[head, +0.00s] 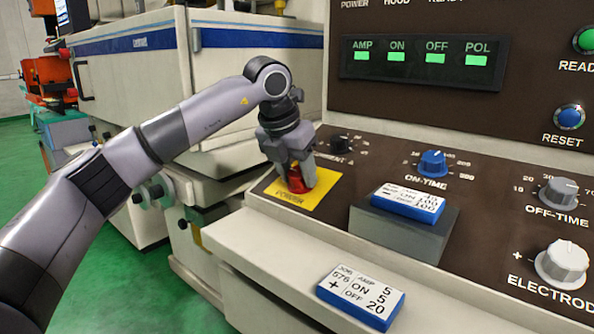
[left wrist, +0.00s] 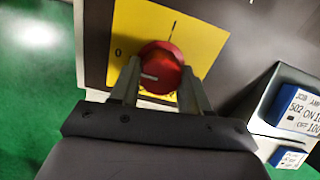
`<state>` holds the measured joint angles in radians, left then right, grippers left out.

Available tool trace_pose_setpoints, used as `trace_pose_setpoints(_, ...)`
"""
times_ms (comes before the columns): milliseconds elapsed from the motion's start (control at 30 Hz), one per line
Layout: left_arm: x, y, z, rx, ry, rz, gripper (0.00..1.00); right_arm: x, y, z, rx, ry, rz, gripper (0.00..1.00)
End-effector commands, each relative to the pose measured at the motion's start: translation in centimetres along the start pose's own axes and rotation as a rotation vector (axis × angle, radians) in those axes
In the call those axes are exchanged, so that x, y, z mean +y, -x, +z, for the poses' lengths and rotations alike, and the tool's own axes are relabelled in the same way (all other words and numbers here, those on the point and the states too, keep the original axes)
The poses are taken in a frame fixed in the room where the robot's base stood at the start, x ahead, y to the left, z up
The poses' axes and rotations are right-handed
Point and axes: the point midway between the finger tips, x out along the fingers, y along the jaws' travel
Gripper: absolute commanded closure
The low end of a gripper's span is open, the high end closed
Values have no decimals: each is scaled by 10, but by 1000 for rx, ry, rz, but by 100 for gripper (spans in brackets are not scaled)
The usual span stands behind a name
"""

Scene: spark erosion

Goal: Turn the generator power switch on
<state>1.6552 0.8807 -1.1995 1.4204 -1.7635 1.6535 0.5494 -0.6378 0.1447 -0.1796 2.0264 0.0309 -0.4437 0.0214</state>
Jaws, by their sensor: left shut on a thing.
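The generator power switch is a red rotary knob (head: 297,184) on a yellow plate (head: 318,191) marked POWER, at the left end of the brown console. In the left wrist view the red knob (left wrist: 164,58) has a short white mark on its left side, toward the 0 side of the yellow plate (left wrist: 200,36). The I mark is at the plate's top. My left gripper (head: 297,177) comes down over the knob and is shut on it, one finger on each side. The fingers hide part of the knob in the head view. My right gripper is not in view.
A black knob (head: 342,143) sits just behind the plate, and a blue ON-TIME knob (head: 433,163) stands to the right. A grey block (head: 400,236) carries a blue-edged card (head: 408,203). Another job card (head: 360,296) lies on the front ledge. Cream machine cabinets stand behind my arm.

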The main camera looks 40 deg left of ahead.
Motion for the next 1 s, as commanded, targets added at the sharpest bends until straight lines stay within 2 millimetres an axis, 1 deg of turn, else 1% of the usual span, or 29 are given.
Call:
trace_pose_setpoints(267,0,2,1,3,-155,-7,84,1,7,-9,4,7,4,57)
trace_pose_setpoints(533,1,2,1,3,-400,-19,84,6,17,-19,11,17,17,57)
trace_pose_setpoints(1000,2,2,2,2,-847,-40,84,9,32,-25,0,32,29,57)
